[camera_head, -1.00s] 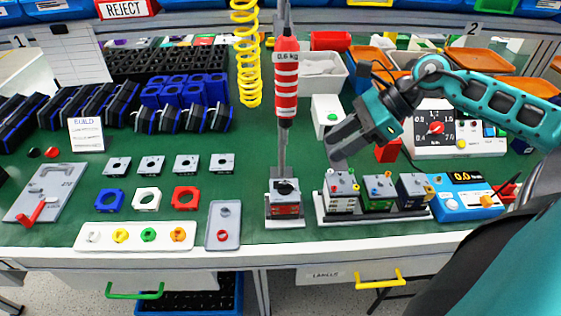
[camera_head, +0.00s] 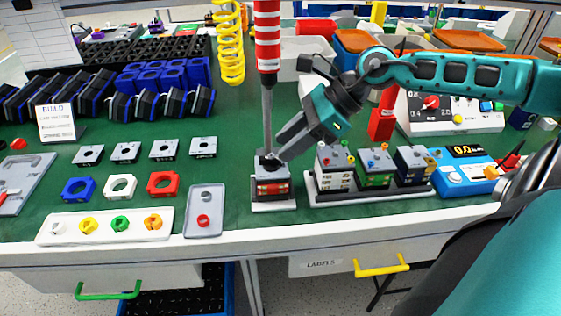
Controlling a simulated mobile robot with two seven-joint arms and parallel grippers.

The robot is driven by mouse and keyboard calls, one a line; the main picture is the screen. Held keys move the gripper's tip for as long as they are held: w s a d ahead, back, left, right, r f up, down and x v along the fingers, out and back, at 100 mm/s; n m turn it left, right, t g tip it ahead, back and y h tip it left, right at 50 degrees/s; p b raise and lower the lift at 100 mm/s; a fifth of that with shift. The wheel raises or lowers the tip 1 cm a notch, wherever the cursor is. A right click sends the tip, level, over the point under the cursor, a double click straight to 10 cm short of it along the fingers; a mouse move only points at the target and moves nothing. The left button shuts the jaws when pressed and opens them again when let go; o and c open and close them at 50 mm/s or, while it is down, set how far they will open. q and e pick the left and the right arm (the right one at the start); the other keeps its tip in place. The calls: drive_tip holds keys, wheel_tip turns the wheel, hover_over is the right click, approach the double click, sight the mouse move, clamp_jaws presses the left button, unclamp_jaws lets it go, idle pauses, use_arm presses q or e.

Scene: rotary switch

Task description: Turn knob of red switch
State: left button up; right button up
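The red switch (camera_head: 272,190) is a small grey and black box with a red front, on a white base near the table's front edge. Its black knob (camera_head: 268,160) is on top and partly covered. My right gripper (camera_head: 280,152) reaches down from the upper right, with its fingertips at the knob. The fingers overlap from this angle, so I cannot tell whether they are apart or closed on the knob. My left gripper is not in view.
A red-striped hanging screwdriver (camera_head: 268,40) has its thin shaft down to just above or behind the switch. Right of it stands a rack (camera_head: 372,198) with several similar switches. A grey tray (camera_head: 204,222) with a red cap lies to the left.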

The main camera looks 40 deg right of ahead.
sight(270, 162)
drive_tip(key=shift+w+a+f, duration=0.15)
drive_tip(key=shift+a+f, duration=0.1)
drive_tip(key=shift+f, duration=0.15)
drive_tip(key=shift+w+a+f+b, duration=0.25)
drive_tip(key=shift+a+f+b, duration=0.1)
drive_tip(key=shift+f+b, duration=0.1)
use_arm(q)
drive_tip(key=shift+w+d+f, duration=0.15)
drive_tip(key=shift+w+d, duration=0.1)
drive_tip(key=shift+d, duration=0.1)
use_arm(e)
drive_tip(key=shift+w+a+f, duration=0.1)
drive_tip(key=shift+a+f, duration=0.05)
drive_tip(key=shift+a, duration=0.1)
drive_tip(key=c, duration=0.7)
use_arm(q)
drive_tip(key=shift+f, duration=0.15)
use_arm(e)
drive_tip(key=shift+o, duration=0.2)
